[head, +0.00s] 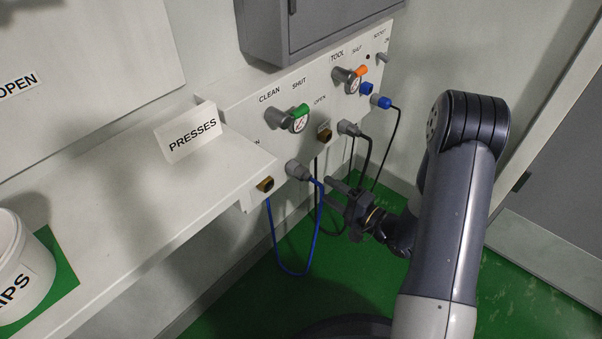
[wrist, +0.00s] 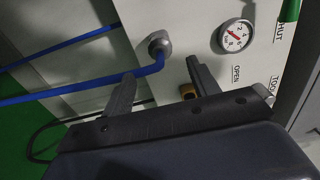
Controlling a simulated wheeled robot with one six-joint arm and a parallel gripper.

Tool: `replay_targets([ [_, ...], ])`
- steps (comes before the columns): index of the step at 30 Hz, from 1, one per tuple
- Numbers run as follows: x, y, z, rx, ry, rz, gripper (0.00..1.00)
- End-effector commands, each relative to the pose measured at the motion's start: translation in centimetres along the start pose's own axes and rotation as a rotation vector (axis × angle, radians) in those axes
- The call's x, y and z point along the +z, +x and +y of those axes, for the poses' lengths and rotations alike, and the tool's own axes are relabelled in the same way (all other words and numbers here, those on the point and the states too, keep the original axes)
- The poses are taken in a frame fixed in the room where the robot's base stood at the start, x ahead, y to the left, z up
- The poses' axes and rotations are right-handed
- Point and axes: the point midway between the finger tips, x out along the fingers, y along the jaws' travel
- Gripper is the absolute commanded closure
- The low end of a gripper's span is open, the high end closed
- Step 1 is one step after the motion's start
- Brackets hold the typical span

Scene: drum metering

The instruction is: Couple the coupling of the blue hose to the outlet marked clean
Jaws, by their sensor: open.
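The blue hose (head: 275,240) hangs in a loop below the white panel (head: 225,105). Its grey coupling (head: 297,170) sits at the panel's lower face, beside a brass outlet (head: 265,184). The panel bears the word CLEAN above a gauge and a green-handled valve (head: 300,110). Which fitting belongs to that word I cannot tell for sure. My gripper (head: 340,208) is open and empty, to the lower right of the coupling. In the wrist view the coupling (wrist: 158,45) shows beyond and between the open fingertips (wrist: 160,72), apart from them. The blue hose bends away to the left there.
Another brass outlet (head: 324,135), a grey coupling (head: 349,128) on a dark hose and a blue coupling (head: 380,101) line the panel to the right. A PRESSES sign (head: 190,133) and a white bucket (head: 22,265) stand on the left bench. A grey cabinet (head: 310,25) hangs above.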

Motion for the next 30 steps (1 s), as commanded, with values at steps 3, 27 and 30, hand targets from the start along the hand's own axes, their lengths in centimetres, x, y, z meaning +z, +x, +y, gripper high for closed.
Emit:
replay_targets([
  [3, 0.1, 1.3, 0.0, 0.0, -0.002, -0.004, 0.43],
  [27, 0.0, 8.5, 0.0, 0.0, 0.0, 0.0, 0.43],
  [30, 0.0, 8.5, 0.0, 0.0, 0.0, 0.0, 0.43],
])
